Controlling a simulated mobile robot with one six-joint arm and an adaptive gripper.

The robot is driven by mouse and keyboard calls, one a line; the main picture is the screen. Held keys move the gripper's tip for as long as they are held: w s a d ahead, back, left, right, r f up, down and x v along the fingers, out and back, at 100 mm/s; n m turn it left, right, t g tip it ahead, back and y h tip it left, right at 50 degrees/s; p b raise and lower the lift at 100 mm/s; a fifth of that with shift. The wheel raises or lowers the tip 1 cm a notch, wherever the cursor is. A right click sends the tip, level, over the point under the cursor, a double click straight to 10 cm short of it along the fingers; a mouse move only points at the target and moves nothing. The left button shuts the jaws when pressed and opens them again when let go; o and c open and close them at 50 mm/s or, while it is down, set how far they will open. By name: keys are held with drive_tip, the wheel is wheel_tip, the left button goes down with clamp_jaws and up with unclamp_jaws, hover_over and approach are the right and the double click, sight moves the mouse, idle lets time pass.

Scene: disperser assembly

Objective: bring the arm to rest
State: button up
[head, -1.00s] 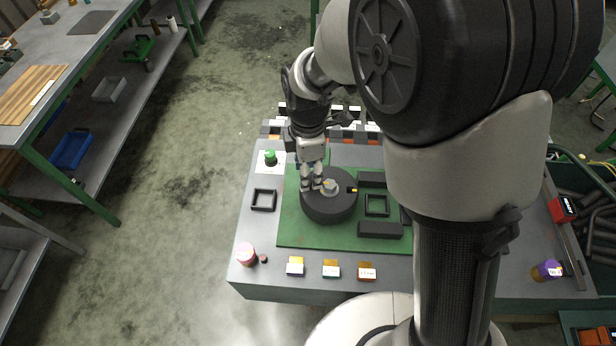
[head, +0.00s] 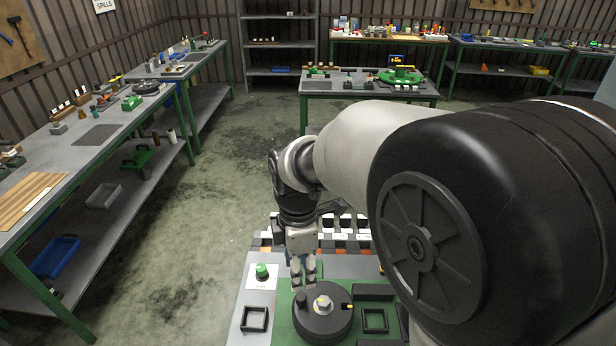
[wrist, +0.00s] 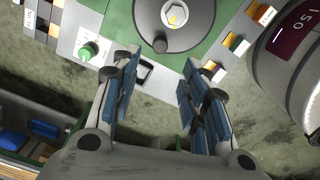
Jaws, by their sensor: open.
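My gripper (head: 303,286) hangs over the workbench at the left edge of the black round disperser base (head: 322,318). In the wrist view my gripper (wrist: 160,105) has its blue-padded fingers wide apart with nothing between them. The round base (wrist: 180,22) shows there beyond the fingertips, with a light hex-shaped piece (wrist: 174,15) at its centre. The hex piece also shows in the head view (head: 323,302). My arm covers the right part of the bench.
A green knob on a white card (head: 262,272) and a black square frame (head: 255,319) lie left of the base. Another square frame (head: 375,320) lies to its right. A row of bins (head: 345,222) stands behind. Open floor (head: 215,190) lies to the left.

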drive_tip(key=s+d+r+m+t+b, duration=0.2)
drive_tip(key=s+d+r+m, duration=0.1)
drive_tip(key=s+d+m, duration=0.5)
drive_tip(key=s+d+r+m+t+b, duration=0.2)
drive_tip(key=s+d+m, duration=0.7)
drive_tip(key=m, duration=0.4)
drive_tip(key=shift+s+d+r+t+b, duration=0.3)
drive_tip(key=shift+s+r+b, duration=0.1)
drive_tip(key=shift+s, duration=0.25)
